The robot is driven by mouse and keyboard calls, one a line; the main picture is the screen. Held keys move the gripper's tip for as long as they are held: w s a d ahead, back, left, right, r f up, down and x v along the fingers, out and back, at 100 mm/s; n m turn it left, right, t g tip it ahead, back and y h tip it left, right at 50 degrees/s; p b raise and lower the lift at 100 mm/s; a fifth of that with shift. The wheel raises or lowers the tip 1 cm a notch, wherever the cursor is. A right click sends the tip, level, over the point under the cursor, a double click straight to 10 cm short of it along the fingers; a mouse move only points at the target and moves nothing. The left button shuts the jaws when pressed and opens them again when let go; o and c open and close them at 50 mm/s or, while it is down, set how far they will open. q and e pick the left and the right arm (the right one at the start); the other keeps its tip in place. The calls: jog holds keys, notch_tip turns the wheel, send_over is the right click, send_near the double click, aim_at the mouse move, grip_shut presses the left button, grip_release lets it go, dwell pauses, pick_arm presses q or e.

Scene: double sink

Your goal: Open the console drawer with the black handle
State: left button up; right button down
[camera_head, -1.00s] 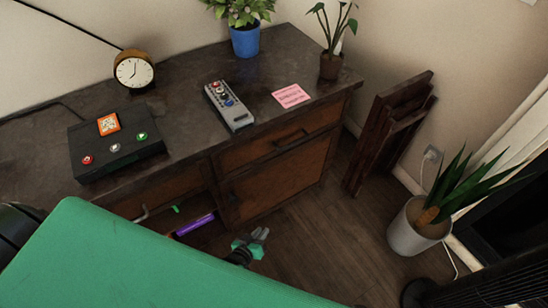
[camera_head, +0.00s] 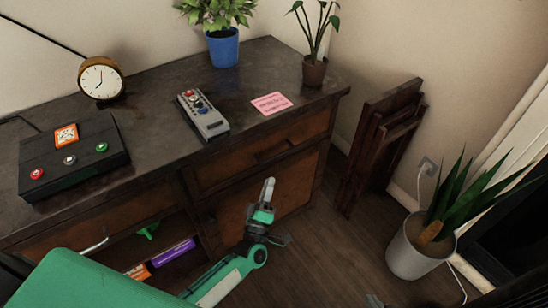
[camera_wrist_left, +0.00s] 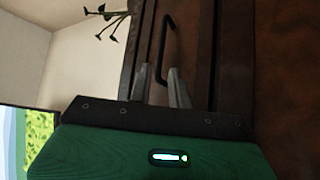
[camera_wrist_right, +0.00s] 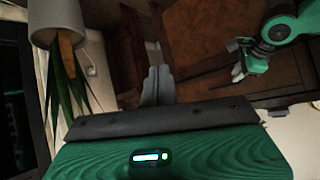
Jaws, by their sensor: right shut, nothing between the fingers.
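The console's upper right drawer (camera_head: 235,171) is closed flush. Its black bar handle (camera_head: 287,147) is on the front. My left gripper (camera_head: 268,187) is just below and in front of that handle, pointing up. In the left wrist view the handle (camera_wrist_left: 167,45) stands just ahead of the fingertips, nearly in line with the gap between them. The left fingers (camera_wrist_left: 160,82) are apart, with nothing between them. My right gripper (camera_wrist_right: 158,82) is shut and empty, low and away from the console; only a little of it shows at the head view's bottom edge.
On the console top are a remote (camera_head: 203,115), a pink note (camera_head: 271,103), a black button box (camera_head: 75,155), a clock (camera_head: 101,78) and plants. A wooden folded piece (camera_head: 375,145) leans right of the console. A potted plant (camera_head: 410,248) stands on the floor. Floor before the drawer is clear.

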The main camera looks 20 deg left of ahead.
aim_at(276, 156)
pick_arm(q)
jog(key=x, duration=1)
jog(key=shift+f, duration=0.1)
grip_shut()
